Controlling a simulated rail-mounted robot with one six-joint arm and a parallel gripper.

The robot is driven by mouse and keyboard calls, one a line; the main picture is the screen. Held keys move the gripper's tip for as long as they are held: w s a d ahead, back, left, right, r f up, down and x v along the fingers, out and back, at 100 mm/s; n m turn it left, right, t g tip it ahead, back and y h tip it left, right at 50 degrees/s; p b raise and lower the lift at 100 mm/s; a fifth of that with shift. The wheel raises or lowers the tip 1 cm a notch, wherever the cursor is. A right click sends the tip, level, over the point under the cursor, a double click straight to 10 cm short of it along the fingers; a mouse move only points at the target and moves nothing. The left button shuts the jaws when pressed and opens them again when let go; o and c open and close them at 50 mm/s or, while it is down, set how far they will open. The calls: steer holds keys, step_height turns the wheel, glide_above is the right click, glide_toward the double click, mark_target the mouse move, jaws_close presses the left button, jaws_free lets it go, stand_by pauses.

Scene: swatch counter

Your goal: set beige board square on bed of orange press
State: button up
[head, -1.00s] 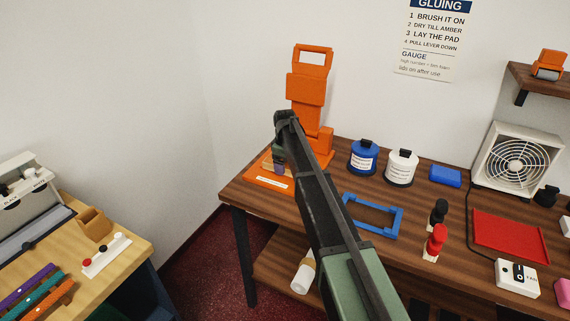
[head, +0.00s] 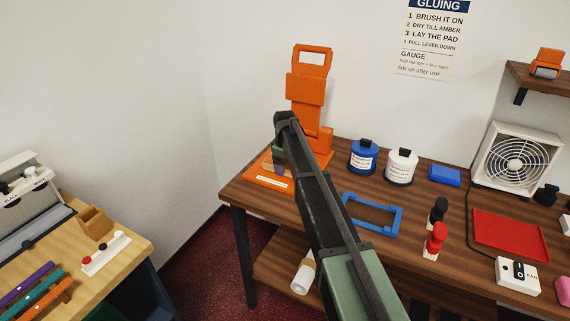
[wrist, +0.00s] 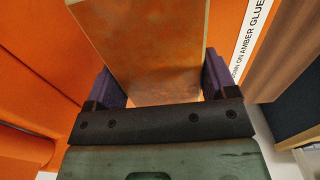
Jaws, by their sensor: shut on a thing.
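The orange press (head: 306,90) stands at the back left of the dark wooden counter. Its flat bed (head: 262,181) carries a white label strip along the front. My gripper (head: 279,168) is low over the bed. In the wrist view, my gripper (wrist: 160,80) has its purple-padded fingers shut on both sides of the beige board (wrist: 145,40). The board's face has blotchy amber-brown patches. Orange press surfaces lie around it, with the label at the right. My arm and gripper hide most of the board in the head view; I cannot tell whether it touches the bed.
Blue (head: 362,156) and white (head: 401,166) jars stand right of the press. A blue frame (head: 372,213) lies in front of them.

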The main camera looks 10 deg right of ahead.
steer(key=shift+s+f, duration=0.3)
steer(key=shift+s, duration=0.15)
steer(key=shift+c, duration=0.4)
steer(key=o, duration=1)
steer(key=shift+s+a, duration=0.1)
steer(key=shift+a, duration=0.05)
steer(key=shift+r, duration=0.1)
steer(key=shift+w+d+r+p, duration=0.2)
steer(key=shift+w+r+p, duration=0.05)
steer(key=shift+r+p, duration=0.25)
step_height(320, 180, up, 11)
steer(key=p, duration=1.1)
steer(key=s+m, duration=1)
steer(key=s, duration=2.8)
steer(key=shift+f, duration=0.4)
